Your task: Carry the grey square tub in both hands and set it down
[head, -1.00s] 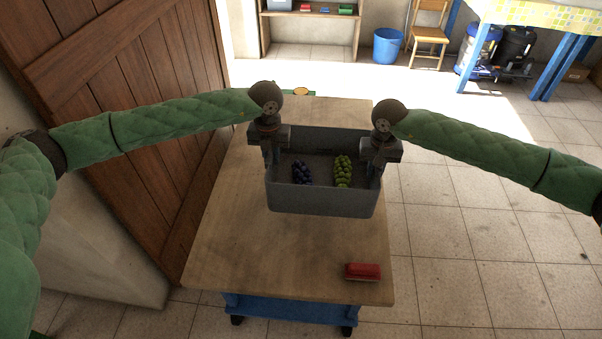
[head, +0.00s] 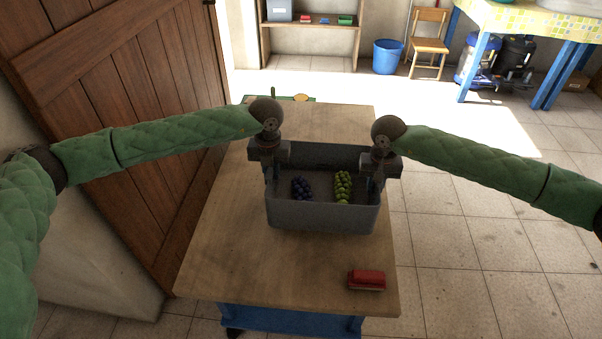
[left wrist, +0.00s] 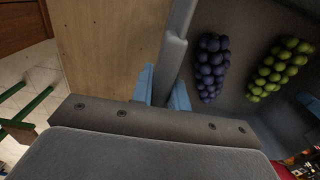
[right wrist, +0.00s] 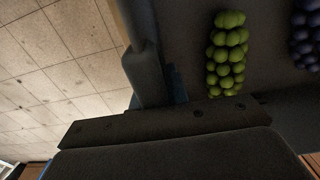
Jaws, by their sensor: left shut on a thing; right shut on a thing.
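The grey square tub (head: 322,217) is upright over the middle of the wooden tabletop; I cannot tell whether its base touches the wood. A dark blue grape bunch (head: 302,188) and a green grape bunch (head: 343,187) lie inside it. My left gripper (head: 269,178) is shut on the tub's left wall, and the left wrist view shows that rim (left wrist: 175,50) between its blue fingers. My right gripper (head: 377,183) is shut on the right wall; its rim shows in the right wrist view (right wrist: 146,70), where the fingers are mostly dark.
A red block-like item (head: 367,279) lies near the front right corner of the wooden table (head: 235,250). A wooden door (head: 120,80) stands close on the left. A blue bucket (head: 387,57) and chair (head: 430,44) are far back.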

